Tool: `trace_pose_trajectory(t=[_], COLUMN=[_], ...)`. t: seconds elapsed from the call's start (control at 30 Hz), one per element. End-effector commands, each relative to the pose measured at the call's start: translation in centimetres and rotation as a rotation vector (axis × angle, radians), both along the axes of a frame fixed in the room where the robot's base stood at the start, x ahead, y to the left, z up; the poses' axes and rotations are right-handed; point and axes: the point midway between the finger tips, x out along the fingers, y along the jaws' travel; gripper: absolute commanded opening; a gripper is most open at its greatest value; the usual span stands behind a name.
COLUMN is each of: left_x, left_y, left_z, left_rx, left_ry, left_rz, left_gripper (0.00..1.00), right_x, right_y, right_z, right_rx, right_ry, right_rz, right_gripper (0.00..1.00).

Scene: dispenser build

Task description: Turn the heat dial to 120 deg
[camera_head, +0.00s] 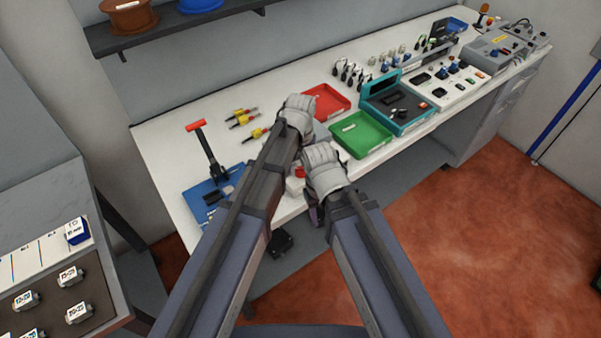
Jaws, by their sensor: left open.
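I cannot make out a dial marked for heat or any degree scale. A grey box with small controls (500,48) stands at the far right end of the white bench, too small to read. My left gripper (299,112) is over the front part of the bench, left of the green tray; it is open, with its fingers largely hidden by its wrist. My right gripper (320,180) is beside it at the bench's front edge, its jaws mostly hidden. A small white and red thing (298,173) shows partly between the two arms.
A red tray (326,101), green tray (361,134) and teal case (399,102) lie close to my grippers. A shelf (175,25) hangs above.

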Motion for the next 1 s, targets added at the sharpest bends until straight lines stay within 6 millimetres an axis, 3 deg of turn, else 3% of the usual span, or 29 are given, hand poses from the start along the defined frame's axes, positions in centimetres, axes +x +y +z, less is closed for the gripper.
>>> trace_pose_trajectory(t=[0.33, 0.9, 1.0], left_x=[0.00, 0.00, -0.01], left_y=[0.00, -0.01, -0.01], left_z=[-0.36, -0.37, -0.37], left_rx=[0.000, 0.000, 0.000], left_ry=[0.000, 0.000, 0.000], left_rz=[0.000, 0.000, 0.000], left_gripper=[0.71, 0.07, 0.00], right_x=[0.00, 0.00, 0.00], right_y=[0.00, 0.00, 0.00], right_z=[-0.36, -0.37, -0.37], right_rx=[0.000, 0.000, 0.000], right_ry=[0.000, 0.000, 0.000], right_rz=[0.000, 0.000, 0.000], right_gripper=[0.50, 0.50, 0.50])
